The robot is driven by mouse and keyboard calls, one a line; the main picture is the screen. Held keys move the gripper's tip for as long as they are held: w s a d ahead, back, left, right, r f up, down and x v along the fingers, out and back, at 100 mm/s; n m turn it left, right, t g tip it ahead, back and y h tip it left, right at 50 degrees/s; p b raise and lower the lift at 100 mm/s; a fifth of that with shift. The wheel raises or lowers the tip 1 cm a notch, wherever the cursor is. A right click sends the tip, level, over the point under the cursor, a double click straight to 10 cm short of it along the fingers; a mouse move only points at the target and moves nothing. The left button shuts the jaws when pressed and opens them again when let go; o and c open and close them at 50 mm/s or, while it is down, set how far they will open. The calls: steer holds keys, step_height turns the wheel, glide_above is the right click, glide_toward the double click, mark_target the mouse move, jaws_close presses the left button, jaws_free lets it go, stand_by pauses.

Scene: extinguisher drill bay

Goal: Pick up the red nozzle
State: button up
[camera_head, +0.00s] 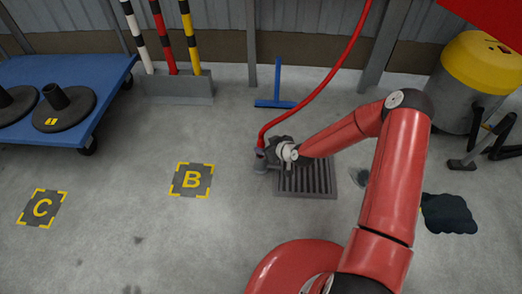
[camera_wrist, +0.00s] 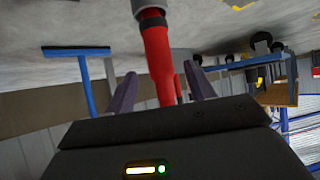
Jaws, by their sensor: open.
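The red nozzle (camera_wrist: 157,50) has a dark grey collar and a pale end, and it is joined to a red hose (camera_head: 318,88). In the wrist view it stands between the two fingers of my gripper (camera_wrist: 160,74), with a gap on each side. In the head view my gripper (camera_head: 270,154) is at the hose's lower end, beside the drain grate. My gripper is open and not closed on anything.
A drain grate (camera_head: 306,182) lies below my forearm. A blue squeegee-like tool (camera_head: 277,100) stands behind. A yellow-lidded bin (camera_head: 482,68) and a dark patch (camera_head: 447,213) are at right. A blue cart (camera_head: 92,118) is at left. Floor around mark B (camera_head: 191,180) is clear.

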steer(key=x, duration=0.5)
steer(key=shift+w+a+f+b, duration=0.1)
steer(key=shift+a+f+b, duration=0.05)
steer(key=shift+b, duration=0.25)
jaws_close()
